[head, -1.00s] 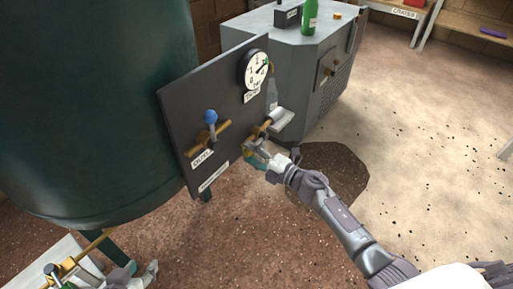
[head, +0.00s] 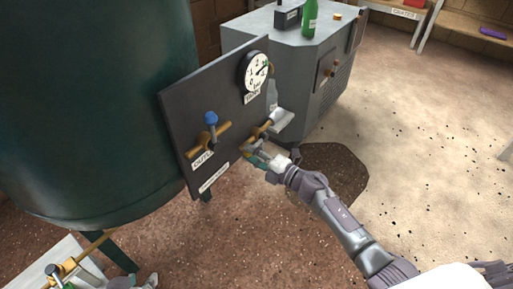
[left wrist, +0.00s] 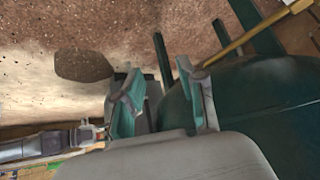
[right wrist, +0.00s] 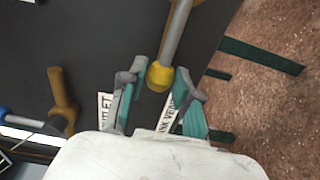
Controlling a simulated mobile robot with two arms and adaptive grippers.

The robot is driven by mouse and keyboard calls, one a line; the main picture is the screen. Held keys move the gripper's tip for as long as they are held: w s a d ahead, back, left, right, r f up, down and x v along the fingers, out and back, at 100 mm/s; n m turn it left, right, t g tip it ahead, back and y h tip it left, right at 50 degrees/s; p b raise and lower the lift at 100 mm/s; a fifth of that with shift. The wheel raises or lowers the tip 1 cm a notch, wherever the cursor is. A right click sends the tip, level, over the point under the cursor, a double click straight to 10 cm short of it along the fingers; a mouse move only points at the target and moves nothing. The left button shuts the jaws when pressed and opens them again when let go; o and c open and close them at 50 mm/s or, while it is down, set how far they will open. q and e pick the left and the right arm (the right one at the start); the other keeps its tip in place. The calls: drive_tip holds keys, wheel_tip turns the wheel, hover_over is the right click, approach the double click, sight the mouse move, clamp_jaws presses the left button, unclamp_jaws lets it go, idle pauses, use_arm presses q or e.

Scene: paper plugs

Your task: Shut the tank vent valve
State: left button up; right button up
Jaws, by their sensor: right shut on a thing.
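A dark panel (head: 180,120) beside the green tank (head: 95,100) carries two brass valves. The outlet valve has a blue-knobbed lever (head: 211,117) pointing up. The vent valve (head: 262,128) is further right, partly hidden by my right gripper (head: 254,152). In the right wrist view my right gripper (right wrist: 156,82) has its fingers on either side of the yellow tip (right wrist: 160,77) of a grey lever (right wrist: 177,30), shut on it. A partly hidden vent label (right wrist: 168,113) shows behind. My left gripper (left wrist: 163,80) is open and empty; in the head view it shows only at the bottom-left edge.
A round gauge (head: 256,70) is on the panel's upper right. A grey cabinet (head: 310,75) with a green bottle (head: 309,18) stands behind. The floor (head: 430,130) to the right is open.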

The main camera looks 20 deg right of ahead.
drive_tip(key=shift+r+m+p, duration=0.3)
drive_tip(key=shift+p, duration=0.2)
drive_tip(key=shift+w+d+r+m+p, duration=0.1)
drive_tip(key=shift+r+m+p, duration=0.4)
drive_tip(key=shift+p, duration=0.2)
drive_tip(key=shift+r+m+p, duration=0.3)
drive_tip(key=shift+p, duration=0.25)
drive_tip(key=shift+m, duration=0.3)
use_arm(q)
drive_tip(key=s+a+f+g+y, duration=0.1)
drive_tip(key=s+a+g, duration=0.1)
drive_tip(key=s+g, duration=0.2)
drive_tip(key=s, duration=0.2)
drive_tip(key=shift+s, duration=0.3)
drive_tip(key=shift+f, duration=0.1)
